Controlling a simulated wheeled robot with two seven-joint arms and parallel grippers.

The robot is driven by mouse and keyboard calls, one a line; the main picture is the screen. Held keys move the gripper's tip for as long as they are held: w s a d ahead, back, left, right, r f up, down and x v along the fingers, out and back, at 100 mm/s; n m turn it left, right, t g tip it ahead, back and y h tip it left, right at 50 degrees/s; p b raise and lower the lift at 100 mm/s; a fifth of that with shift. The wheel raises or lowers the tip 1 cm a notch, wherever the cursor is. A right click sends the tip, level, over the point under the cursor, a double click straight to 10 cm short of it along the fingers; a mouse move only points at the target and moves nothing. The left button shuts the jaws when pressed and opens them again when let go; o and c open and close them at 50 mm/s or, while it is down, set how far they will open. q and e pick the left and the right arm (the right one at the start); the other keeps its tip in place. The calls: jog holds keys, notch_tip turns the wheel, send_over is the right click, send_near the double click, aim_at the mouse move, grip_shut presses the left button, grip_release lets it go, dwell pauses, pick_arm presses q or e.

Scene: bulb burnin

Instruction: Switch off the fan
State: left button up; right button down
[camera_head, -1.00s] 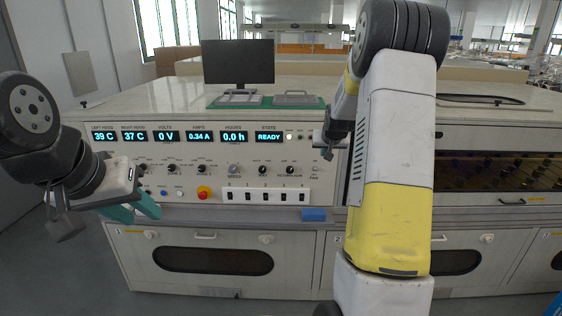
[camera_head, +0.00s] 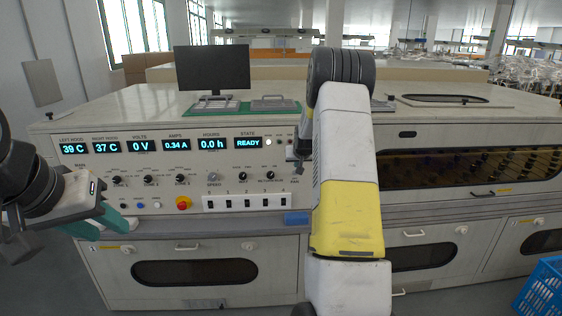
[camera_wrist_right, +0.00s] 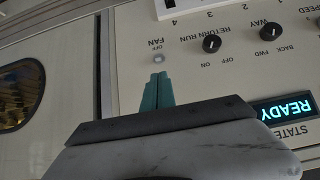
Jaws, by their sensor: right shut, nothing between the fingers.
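The fan switch (camera_wrist_right: 158,59) is a small pale round part under the upside-down FAN and OFF labels in the right wrist view. I cannot tell its lever position. My right gripper (camera_wrist_right: 158,75) has its teal fingers shut together and empty, tips just short of the switch; I cannot tell if they touch. In the head view the right gripper (camera_head: 298,164) is dark and small, in front of the panel's right part by the FAN label. My left gripper (camera_head: 98,222) has its teal fingers apart, empty, at the panel's lower left.
The control panel (camera_head: 225,165) carries knobs, a red button (camera_head: 183,203) and a row of white switches (camera_head: 245,202). The return run knob (camera_wrist_right: 211,43) is close beside the fan switch. A blue block (camera_head: 297,218) lies on the ledge. A blue crate (camera_head: 541,290) stands at lower right.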

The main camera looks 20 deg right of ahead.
jog(key=shift+x, duration=2.35)
jog(key=shift+s+f+t, duration=0.15)
jog(key=shift+t, duration=0.35)
